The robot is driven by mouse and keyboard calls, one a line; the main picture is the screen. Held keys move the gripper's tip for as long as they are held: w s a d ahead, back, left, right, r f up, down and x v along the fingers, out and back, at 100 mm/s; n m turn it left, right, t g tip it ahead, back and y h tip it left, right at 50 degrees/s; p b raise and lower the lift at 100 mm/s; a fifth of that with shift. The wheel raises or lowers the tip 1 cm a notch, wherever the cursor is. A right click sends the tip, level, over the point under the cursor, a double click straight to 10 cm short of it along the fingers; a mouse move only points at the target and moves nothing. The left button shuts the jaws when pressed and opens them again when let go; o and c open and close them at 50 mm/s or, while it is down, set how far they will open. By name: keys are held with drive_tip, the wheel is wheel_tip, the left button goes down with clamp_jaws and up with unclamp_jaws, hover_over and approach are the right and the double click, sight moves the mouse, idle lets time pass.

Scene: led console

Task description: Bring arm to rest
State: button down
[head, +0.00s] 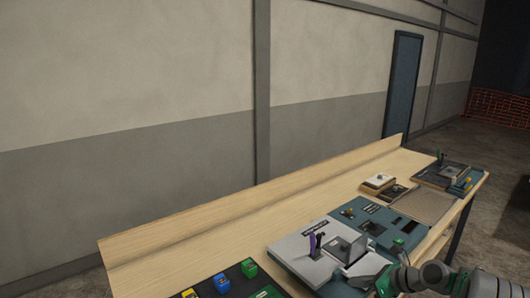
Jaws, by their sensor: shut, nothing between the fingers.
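My arm comes in from the bottom right corner, with grey links and green joint covers. My gripper (358,275) is at the arm's left end, low in the head view, by the front edge of the light grey console panel (290,252). It is shut and holds nothing; its fingers are small and hard to make out. The panel carries a purple and dark lever (316,244) and a grey box (345,248). A blue-grey panel (372,215) lies behind it to the right, with a green button (399,241). My arm hides part of the front of these panels.
A long wooden bench (200,246) with a raised back edge runs along the wall. Blue, green and yellow blocks sit on a dark panel (240,272) at the front left. More devices stand at the far right end. The bench's back strip is clear.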

drive_tip(key=s+d+f+n+g+h, duration=0.2)
drive_tip(key=s+f+n+g, duration=0.2)
drive_tip(key=s+f+n, duration=0.8)
drive_tip(key=s+n+g+h, duration=0.2)
drive_tip(key=s+n+g, duration=0.1)
drive_tip(key=s+n, duration=0.55)
drive_tip(key=s+a+r+n+g+h+b, duration=0.1)
drive_tip(key=s+a+r+n+h+b, duration=0.15)
drive_tip(key=s+r, duration=0.45)
drive_tip(key=w+a+r+n+t+b, duration=0.1)
drive_tip(key=a+r+n+t, duration=0.1)
drive_tip(key=a+r, duration=0.4)
drive_tip(key=w+a+r+n+t+h, duration=0.1)
drive_tip(key=w+a+r+n+t, duration=0.1)
drive_tip(key=a+r, duration=0.3)
drive_tip(key=shift+a+r+n+t+b, duration=0.4)
drive_tip(key=shift+a+t, duration=0.2)
drive_tip(key=shift+a, duration=0.15)
